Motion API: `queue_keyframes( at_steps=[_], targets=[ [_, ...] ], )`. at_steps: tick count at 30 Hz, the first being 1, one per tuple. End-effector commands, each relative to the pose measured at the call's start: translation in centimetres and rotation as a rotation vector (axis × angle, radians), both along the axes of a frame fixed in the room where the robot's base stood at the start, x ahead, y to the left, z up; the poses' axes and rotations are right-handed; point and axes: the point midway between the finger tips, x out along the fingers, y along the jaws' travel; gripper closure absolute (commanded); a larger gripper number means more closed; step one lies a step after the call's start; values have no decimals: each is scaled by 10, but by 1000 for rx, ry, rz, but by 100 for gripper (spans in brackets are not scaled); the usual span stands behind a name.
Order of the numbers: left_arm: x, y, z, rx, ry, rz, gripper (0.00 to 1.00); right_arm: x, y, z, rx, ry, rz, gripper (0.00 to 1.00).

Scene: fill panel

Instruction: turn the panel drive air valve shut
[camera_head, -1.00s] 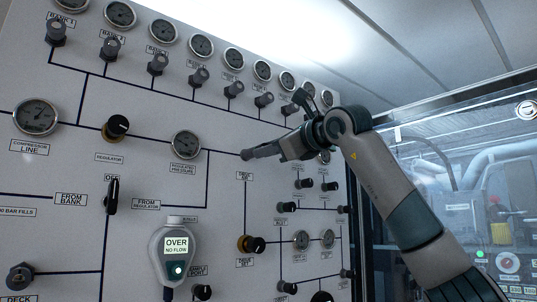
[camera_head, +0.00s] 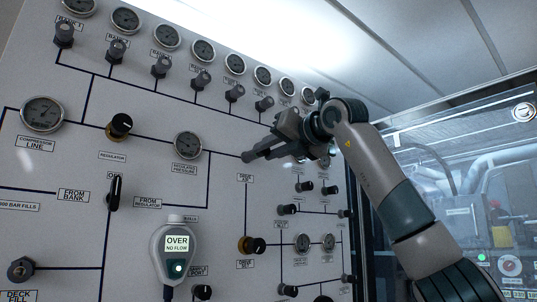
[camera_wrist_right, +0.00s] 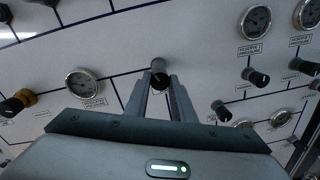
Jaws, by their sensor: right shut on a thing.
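The panel drive air valve is a small dark knob (camera_wrist_right: 158,67) on the white panel, seen between my fingertips in the right wrist view. In the head view it is hidden behind my fingers, just above a small label reading DRIVE AIR (camera_head: 245,177). My right gripper (camera_head: 250,156) reaches in from the right with its fingers against the panel. In the right wrist view the gripper (camera_wrist_right: 160,84) has its fingers close together, shut on the knob. The knob's exact angle is hard to tell. My left gripper is not in view.
A regulated pressure gauge (camera_head: 188,145) sits left of the fingers. A brass-based drive set knob (camera_head: 252,245) is below, and small valves and gauges are to the lower right. A hand-held meter (camera_head: 176,254) reading OVER, NO FLOW hangs lower left. A glazed enclosure (camera_head: 460,180) stands right.

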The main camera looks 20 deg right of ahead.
Motion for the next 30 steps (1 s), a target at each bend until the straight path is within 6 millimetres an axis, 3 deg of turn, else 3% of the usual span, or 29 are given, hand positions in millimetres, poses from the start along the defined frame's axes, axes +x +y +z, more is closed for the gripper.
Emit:
queue_keyframes(
  at_steps=[15, 30],
  targets=[
    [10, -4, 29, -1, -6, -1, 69, 1, 3, -4, 357, 141, 0, 100],
    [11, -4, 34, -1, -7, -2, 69, 1, 3, -3, 419, 164, 0, 100]
  ],
)
